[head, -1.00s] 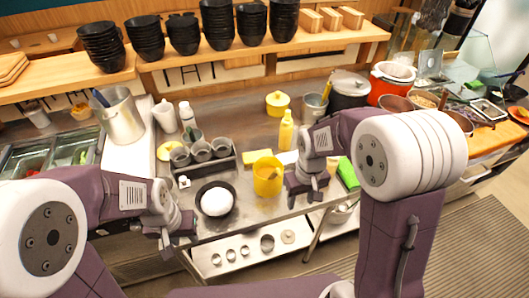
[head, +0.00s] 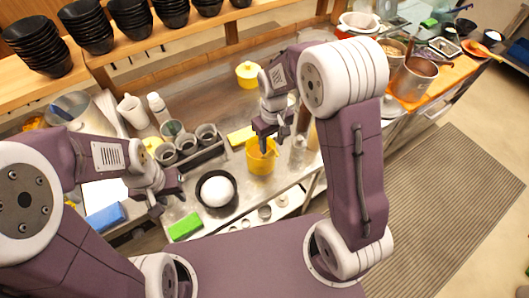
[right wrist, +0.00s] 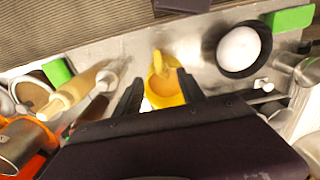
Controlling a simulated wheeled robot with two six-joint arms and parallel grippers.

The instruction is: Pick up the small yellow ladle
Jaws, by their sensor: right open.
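A yellow pot (head: 261,163) stands on the steel counter right of the middle in the head view. It also shows in the right wrist view (right wrist: 164,88), holding orange-brown contents. The small yellow ladle (right wrist: 157,62) leans in this pot, its upper end near the rim. My right gripper (head: 272,140) is above the pot, pointing down. In the right wrist view its open fingers (right wrist: 160,88) stand on either side of the pot, with nothing seen held. My left gripper (head: 168,197) appears open and empty, left of the black bowl.
A black bowl with a white mound (head: 216,190) stands left of the pot. Grey cups in a rack (head: 187,150) stand behind it. A green block (head: 185,226) lies at the front edge. A yellow lidded pot (head: 248,74) is farther back. Stacked black bowls (head: 88,28) line the shelf.

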